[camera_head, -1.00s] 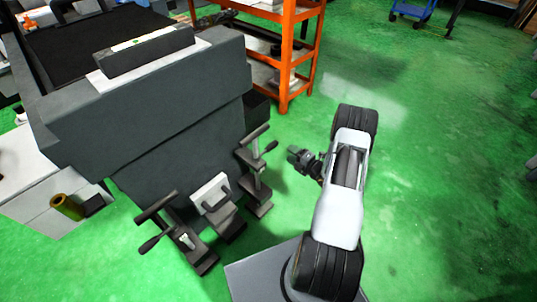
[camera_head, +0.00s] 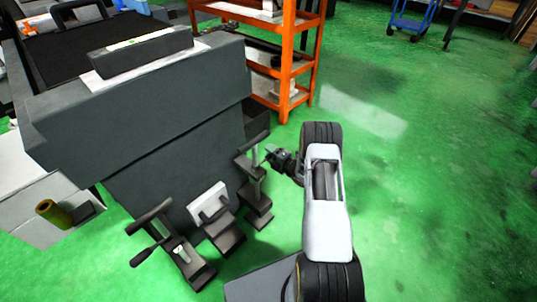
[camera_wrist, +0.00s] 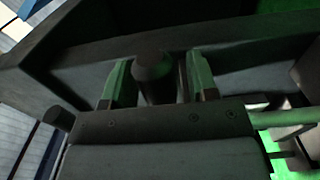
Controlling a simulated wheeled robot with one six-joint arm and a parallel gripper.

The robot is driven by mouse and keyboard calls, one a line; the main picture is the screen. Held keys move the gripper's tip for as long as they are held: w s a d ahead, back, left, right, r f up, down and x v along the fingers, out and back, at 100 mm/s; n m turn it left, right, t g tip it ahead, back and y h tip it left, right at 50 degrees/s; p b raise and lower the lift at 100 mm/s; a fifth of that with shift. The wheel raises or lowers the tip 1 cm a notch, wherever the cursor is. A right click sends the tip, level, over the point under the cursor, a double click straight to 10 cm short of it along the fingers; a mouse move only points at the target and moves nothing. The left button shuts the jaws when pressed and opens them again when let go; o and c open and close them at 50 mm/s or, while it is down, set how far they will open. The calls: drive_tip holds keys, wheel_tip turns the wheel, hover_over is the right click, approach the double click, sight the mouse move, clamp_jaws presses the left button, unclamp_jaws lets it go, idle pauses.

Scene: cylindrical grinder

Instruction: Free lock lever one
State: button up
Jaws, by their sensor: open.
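Two dark lever assemblies stand at the foot of the grey machine in the head view: a left one (camera_head: 152,222) with a black-tipped handle, and a right one (camera_head: 252,165). I cannot tell which is lock lever one. My gripper (camera_head: 271,154) is close to the right side of the right assembly, where its handle tip is hidden. In the wrist view my gripper (camera_wrist: 158,80) is open, with greenish fingers on either side of a dark round handle end (camera_wrist: 153,68). I cannot tell whether the fingers touch it.
A block with a white plate (camera_head: 208,200) stands between the two assemblies. The grey machine body (camera_head: 140,110) rises behind them. An orange shelf rack (camera_head: 284,75) stands at the back. A brass-coloured cylinder (camera_head: 52,211) is at left.

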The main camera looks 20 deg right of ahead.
drive_tip(key=shift+w+a, duration=0.15)
drive_tip(key=shift+w, duration=0.25)
drive_tip(key=shift+c, duration=0.4)
clamp_jaws()
